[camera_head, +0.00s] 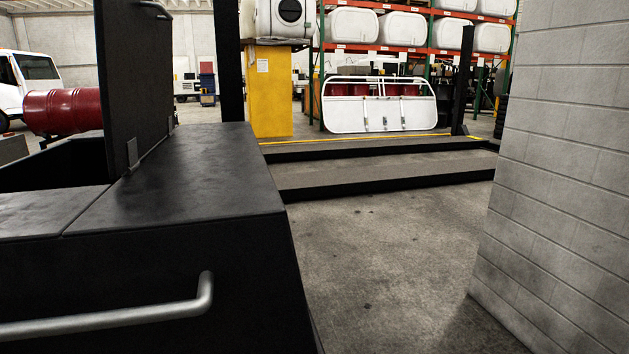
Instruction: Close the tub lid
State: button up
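A large black tub (185,190) fills the left and lower left of the head view. Its dark lid (135,75) stands upright, raised open, with a hinge (132,155) at its lower edge. A light handle (155,6) sits near the lid's top, at the upper picture edge. The lid's top is cut off by the frame. A bent metal handle bar (120,316) runs along the tub's near side. A dark open space shows left of the lid. My gripper is not in view.
Clear concrete floor (385,255) lies right of the tub. A grey block wall (565,160) bounds the right side. A low dark-edged platform (390,165) crosses ahead. Behind are a yellow cabinet (270,90), a white panel (375,105), racks with white tanks (405,30) and a red drum (65,111).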

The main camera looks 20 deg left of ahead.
aim_at(134, 38)
jog(key=i+l+u, duration=0.1)
jog(key=u, duration=0.35)
jog(key=i+l+u, duration=0.25)
jog(key=u, duration=0.25)
jog(key=i+l+u, duration=0.15)
jog(key=u, duration=0.3)
jog(key=i+l+u, duration=0.1)
jog(key=l+u, duration=0.35)
jog(key=i+l+u, duration=0.1)
jog(key=l+u, duration=0.35)
jog(key=l, duration=0.2)
jog(key=k+l, duration=0.1)
jog(key=l, duration=0.15)
jog(key=k+l, duration=0.1)
jog(key=l, duration=0.1)
